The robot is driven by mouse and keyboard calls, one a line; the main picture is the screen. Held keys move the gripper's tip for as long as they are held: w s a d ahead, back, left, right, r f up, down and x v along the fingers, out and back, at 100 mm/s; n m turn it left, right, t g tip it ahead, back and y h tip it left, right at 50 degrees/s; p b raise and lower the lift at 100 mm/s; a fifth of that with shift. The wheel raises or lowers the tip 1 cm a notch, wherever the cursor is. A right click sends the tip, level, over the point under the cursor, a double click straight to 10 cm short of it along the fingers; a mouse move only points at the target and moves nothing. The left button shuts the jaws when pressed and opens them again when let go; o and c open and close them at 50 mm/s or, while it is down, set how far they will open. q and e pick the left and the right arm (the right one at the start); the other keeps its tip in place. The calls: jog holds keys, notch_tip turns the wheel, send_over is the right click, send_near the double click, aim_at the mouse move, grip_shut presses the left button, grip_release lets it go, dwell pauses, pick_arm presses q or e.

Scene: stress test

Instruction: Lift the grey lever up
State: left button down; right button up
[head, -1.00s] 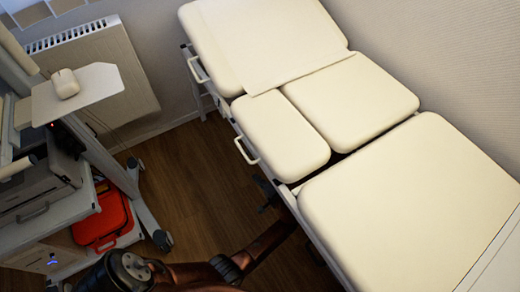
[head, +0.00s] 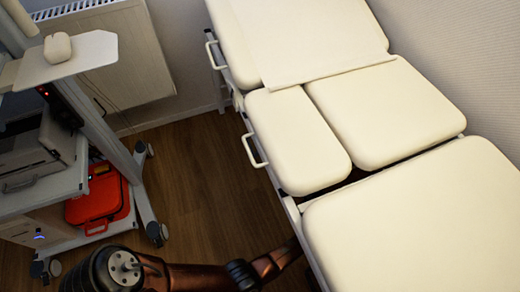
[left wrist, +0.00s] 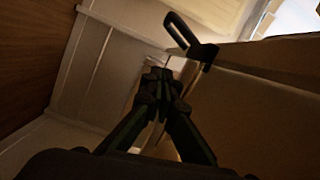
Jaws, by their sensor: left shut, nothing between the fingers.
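A dark looped handle (left wrist: 192,42), which may be the grey lever, sticks out beside a panel edge at upper middle in the left wrist view. I cannot tell its exact colour in the dim light. My left gripper (left wrist: 160,78) is shut and empty, with its fingertips just below and left of the handle; I cannot tell whether they touch. In the head view, my left arm reaches from the bottom towards the underside of the padded bed (head: 400,235), and its gripper is hidden there. My right gripper is not in view.
A pale side handle (head: 252,150) and another (head: 212,55) project from the bed's left side. An equipment trolley (head: 60,195) with a red case (head: 98,198) stands at left. Wooden floor (head: 205,180) lies clear between them. A radiator (head: 110,60) is on the wall behind.

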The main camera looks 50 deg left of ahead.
pick_arm(q)
jog(key=s+a+f+b, duration=0.1)
jog(key=s+a+b, duration=0.1)
jog(key=a, duration=0.8)
jog(key=shift+s+f+b, duration=0.15)
jog(key=shift+b, duration=0.6)
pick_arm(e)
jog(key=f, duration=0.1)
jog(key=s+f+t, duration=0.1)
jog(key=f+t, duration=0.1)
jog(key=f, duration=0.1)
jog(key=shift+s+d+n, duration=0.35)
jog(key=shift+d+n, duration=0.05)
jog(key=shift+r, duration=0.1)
